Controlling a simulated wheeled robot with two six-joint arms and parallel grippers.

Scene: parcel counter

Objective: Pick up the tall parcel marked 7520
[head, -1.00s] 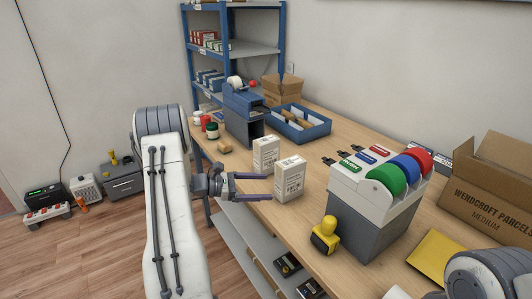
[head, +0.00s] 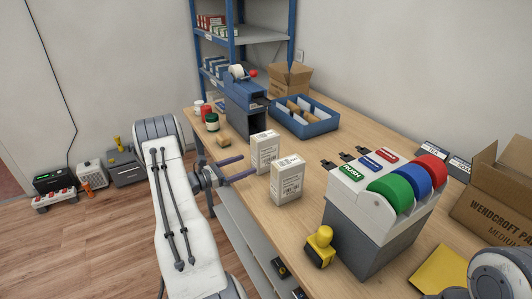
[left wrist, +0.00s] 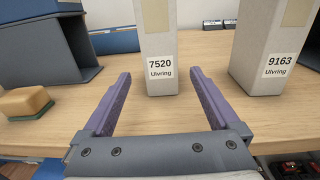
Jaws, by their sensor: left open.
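The tall parcel marked 7520 (left wrist: 160,50) stands upright on the counter in the left wrist view, straight ahead of my left gripper (left wrist: 158,92). It also shows in the head view as the farther of two pale cartons (head: 264,152). My left gripper (head: 241,168) is open and empty. Its purple fingers point at the parcel, with their tips just short of it or at its near face. A similar parcel marked 9163 (left wrist: 270,50) stands upright to the right, and in the head view it is the nearer carton (head: 286,179). My right gripper does not show.
A sponge-like block (left wrist: 27,102) lies left of the fingers. Behind the parcels are a blue-grey tape stand (head: 245,115) and a blue tray (head: 305,125). A label dispenser (head: 375,215) and a yellow stamp (head: 320,246) stand at the right. Bare counter lies around the parcels.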

